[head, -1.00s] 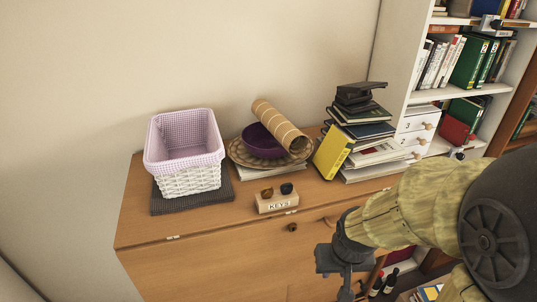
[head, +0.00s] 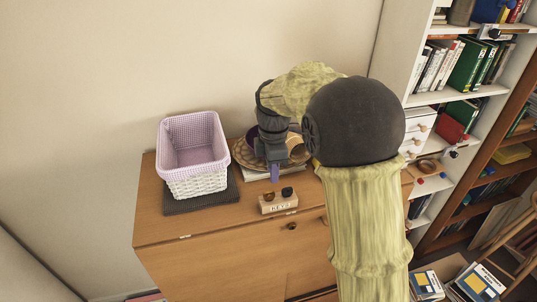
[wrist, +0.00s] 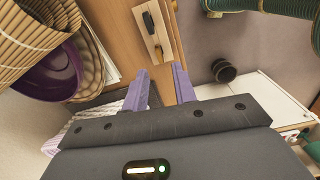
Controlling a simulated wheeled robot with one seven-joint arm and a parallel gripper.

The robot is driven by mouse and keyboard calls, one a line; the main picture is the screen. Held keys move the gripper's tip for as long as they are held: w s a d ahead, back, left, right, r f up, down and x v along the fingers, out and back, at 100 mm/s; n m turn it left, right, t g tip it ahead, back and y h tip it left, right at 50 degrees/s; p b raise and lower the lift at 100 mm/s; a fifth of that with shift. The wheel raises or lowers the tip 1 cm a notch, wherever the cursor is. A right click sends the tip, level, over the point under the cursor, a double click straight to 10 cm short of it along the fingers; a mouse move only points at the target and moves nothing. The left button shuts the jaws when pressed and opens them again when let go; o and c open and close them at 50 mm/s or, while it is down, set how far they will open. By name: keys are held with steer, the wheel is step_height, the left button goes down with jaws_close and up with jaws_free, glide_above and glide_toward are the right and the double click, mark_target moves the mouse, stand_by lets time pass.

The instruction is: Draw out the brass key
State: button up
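The pale wooden block marked KEYS (head: 278,206) stands on the desk top near its front edge. Two key heads stick up from it: a brown-gold one, the brass key (head: 268,196), on the left and a black one (head: 287,191) on the right. My gripper (head: 275,178) hangs just behind and above the block, fingers pointing down. In the wrist view its two purple fingers (wrist: 160,76) are apart with nothing between them. The block (wrist: 152,28) and the brass key's head (wrist: 158,52) lie beyond the fingertips there, not touched. The key shafts are hidden in the block.
A lilac-lined white basket (head: 192,178) stands left on a dark mat. Behind my gripper are a wicker tray (head: 242,155), a purple bowl (wrist: 48,75) and a rolled bamboo mat (wrist: 30,38). A dark knob (head: 292,226) sits on the desk front.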

mark_target(269, 192)
steer(key=shift+a+r+n, duration=0.4)
steer(key=shift+r+n, duration=0.05)
steer(key=shift+n, duration=0.05)
steer(key=shift+w+a+f, duration=0.1)
steer(key=shift+f, duration=0.05)
step_height(269, 192, down, 6)
steer(key=b, duration=0.5)
steer(key=shift+f+b, duration=0.85)
steer(key=shift+f, duration=0.55)
steer(key=shift+c, duration=0.2)
jaws_close()
steer(key=shift+r, duration=0.15)
